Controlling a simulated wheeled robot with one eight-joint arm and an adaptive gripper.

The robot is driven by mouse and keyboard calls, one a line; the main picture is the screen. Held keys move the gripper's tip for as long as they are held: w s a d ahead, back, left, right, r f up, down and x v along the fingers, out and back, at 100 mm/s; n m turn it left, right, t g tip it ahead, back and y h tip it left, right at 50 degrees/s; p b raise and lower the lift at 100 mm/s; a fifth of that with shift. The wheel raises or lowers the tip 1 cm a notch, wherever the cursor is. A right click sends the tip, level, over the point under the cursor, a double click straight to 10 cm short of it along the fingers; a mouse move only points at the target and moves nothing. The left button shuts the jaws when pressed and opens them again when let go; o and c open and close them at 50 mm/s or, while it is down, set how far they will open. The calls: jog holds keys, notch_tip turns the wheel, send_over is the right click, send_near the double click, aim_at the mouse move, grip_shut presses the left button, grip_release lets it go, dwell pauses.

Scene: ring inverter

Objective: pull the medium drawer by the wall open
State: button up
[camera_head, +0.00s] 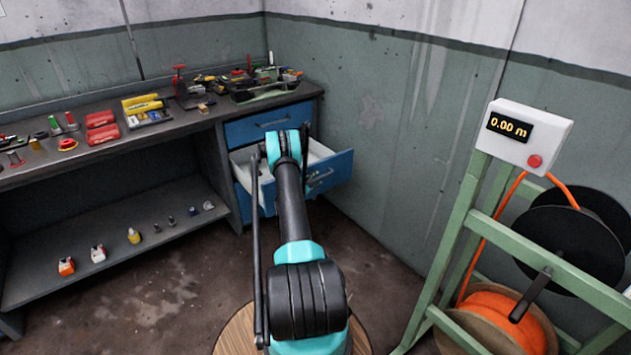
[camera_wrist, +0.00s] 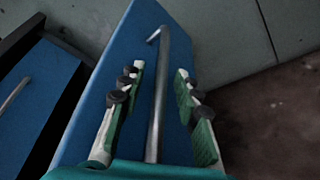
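The medium drawer (camera_head: 336,180) has a blue front and a pale inside. It is pulled out of the blue cabinet by the wall, below the closed top drawer (camera_head: 262,124). In the wrist view, the blue drawer front (camera_wrist: 122,50) fills the middle, with its grey bar handle (camera_wrist: 161,90) running lengthwise. My gripper (camera_wrist: 160,70) is open, with one finger on each side of the handle and a visible gap to both. In the head view my arm covers part of the drawer and hides the fingers.
A workbench (camera_head: 150,138) with tools runs left of the cabinet, with a lower shelf (camera_head: 110,270) holding small items. A green frame (camera_head: 450,235) with cable reels stands at the right. The wall is close beside the drawer. Bare floor (camera_head: 385,275) lies in front.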

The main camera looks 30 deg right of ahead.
jog(key=v, duration=0.7)
jog(key=shift+a, duration=0.25)
jog(key=shift+s, duration=0.15)
dwell(0.3)
